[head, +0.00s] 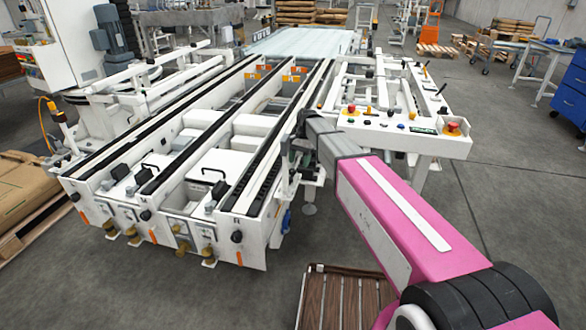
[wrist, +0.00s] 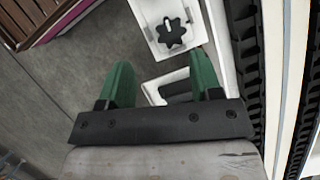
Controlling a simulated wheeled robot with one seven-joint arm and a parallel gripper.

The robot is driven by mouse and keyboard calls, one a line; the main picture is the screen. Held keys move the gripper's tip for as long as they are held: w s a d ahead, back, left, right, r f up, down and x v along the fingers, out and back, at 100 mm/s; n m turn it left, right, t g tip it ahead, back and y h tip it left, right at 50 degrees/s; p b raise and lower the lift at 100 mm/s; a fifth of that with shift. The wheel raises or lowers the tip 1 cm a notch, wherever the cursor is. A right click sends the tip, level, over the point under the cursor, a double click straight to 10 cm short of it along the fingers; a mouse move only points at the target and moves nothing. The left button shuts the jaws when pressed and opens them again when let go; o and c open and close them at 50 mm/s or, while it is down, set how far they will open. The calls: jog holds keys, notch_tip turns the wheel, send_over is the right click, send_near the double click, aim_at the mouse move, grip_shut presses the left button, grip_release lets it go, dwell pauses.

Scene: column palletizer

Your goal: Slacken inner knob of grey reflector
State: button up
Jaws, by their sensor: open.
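In the wrist view, a black star-shaped knob (wrist: 170,34) with a pale slot-like mark sits on a white plate (wrist: 148,12). My gripper (wrist: 160,68) has two green fingers spread apart with nothing between them. The knob lies beyond the fingertips, between their lines and nearer the right one, and looks untouched. Below the plate, a white bracket (wrist: 152,88) with a dark opening shows between the fingers. I cannot make out a grey reflector or tell inner from outer knob.
A black toothed conveyor rail (wrist: 245,70) runs close to the right finger. In the head view, the white conveyor frame (head: 250,205) stands left of my arm and a control panel (head: 400,127) with buttons behind it. A wooden slatted pallet (head: 345,300) lies in front.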

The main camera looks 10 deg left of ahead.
jog(key=w+d, duration=0.4)
jog(key=w, duration=0.8)
jog(key=shift+w, duration=0.2)
jog(key=shift+d, duration=0.1)
jog(key=shift+c, duration=0.3)
